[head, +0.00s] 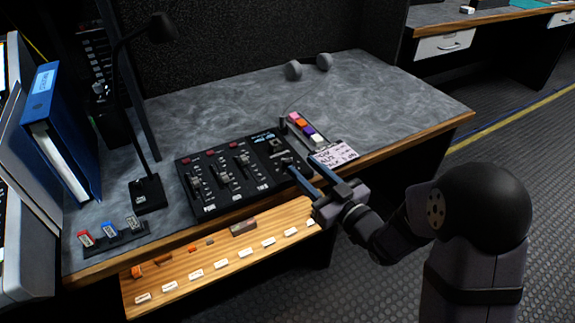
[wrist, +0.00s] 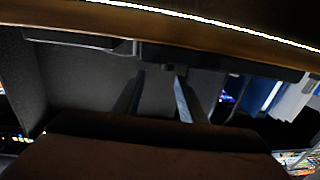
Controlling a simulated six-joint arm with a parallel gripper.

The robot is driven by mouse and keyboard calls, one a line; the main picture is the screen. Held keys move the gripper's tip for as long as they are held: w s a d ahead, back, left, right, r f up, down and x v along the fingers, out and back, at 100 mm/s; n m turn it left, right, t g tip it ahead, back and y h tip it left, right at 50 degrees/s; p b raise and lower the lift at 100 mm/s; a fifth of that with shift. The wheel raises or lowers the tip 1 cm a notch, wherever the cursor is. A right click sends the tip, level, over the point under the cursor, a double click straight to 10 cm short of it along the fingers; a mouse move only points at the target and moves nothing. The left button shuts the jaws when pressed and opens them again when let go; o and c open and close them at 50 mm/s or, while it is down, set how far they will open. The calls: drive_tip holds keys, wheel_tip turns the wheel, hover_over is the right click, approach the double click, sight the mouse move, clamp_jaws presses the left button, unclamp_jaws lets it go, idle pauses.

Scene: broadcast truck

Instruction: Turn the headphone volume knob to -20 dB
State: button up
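The black control panel (head: 232,172) lies on the grey desktop, with several faders on its left and middle. Its right section (head: 270,143) carries small dark knobs. One small knob (head: 287,160) sits low in that section, close to my fingertips. I cannot read its scale or pointer. My gripper (head: 302,168) reaches in from the right at the panel's front right corner, fingers apart and nothing visible between them. In the wrist view my gripper (wrist: 160,78) also shows two separated fingers. No knob can be made out there, and I cannot tell whether the fingers touch one.
A white note card (head: 333,154) and a strip of coloured blocks (head: 304,128) lie right of the panel. A desk lamp (head: 148,192) stands left of it. Below, an open wooden drawer (head: 215,275) holds labelled tags. The desktop behind is mostly clear, with headphones (head: 293,70) at the back.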

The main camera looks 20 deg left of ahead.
sight(287, 160)
drive_tip(key=shift+s+f, duration=0.35)
drive_tip(key=shift+s, duration=0.3)
drive_tip(key=shift+x, duration=3.65)
clamp_jaws()
